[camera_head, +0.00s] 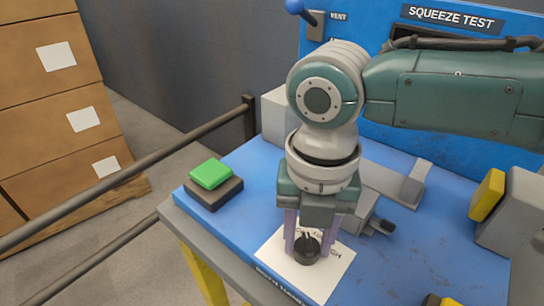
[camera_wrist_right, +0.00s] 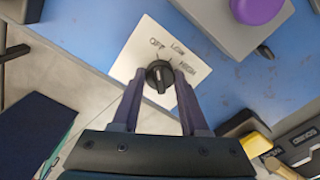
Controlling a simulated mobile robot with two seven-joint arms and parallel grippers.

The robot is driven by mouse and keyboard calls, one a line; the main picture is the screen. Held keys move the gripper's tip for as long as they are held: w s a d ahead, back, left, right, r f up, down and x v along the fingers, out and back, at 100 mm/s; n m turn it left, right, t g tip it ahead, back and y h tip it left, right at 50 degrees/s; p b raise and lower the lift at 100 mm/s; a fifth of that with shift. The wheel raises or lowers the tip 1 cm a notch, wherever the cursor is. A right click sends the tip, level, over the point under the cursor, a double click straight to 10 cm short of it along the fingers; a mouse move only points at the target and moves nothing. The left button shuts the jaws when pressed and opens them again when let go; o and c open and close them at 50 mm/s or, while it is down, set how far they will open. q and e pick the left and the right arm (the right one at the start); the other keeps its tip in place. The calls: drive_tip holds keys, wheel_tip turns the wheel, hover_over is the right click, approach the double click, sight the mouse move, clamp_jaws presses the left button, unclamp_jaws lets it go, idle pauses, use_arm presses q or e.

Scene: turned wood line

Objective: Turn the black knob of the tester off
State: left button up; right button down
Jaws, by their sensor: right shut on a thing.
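The black knob (camera_head: 306,250) stands on a white dial plate (camera_head: 331,273) near the front edge of the blue bench. In the right wrist view the knob (camera_wrist_right: 159,76) sits below the printed words OFF, LOW and HIGH on the plate (camera_wrist_right: 138,52). Its raised grip bar runs roughly up and down in that view, but I cannot tell for sure which word it points to. My right gripper (camera_head: 307,247) points down with its purple fingers shut on the knob, one on each side. It also shows in the right wrist view (camera_wrist_right: 158,88). My left gripper is out of view.
A green button on a dark base (camera_head: 211,175) is to the left. A grey block with a yellow pad (camera_head: 488,195) is at the right. A dark rail (camera_head: 120,176) runs along the left, with stacked cartons (camera_head: 50,90) beyond.

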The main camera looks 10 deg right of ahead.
sight(308, 242)
idle(0.5)
drive_tip(key=shift+c, duration=2.1)
unclamp_jaws()
wheel_tip(308, 242, up, 10)
drive_tip(key=p, duration=0.1)
drive_tip(key=shift+p, duration=0.3)
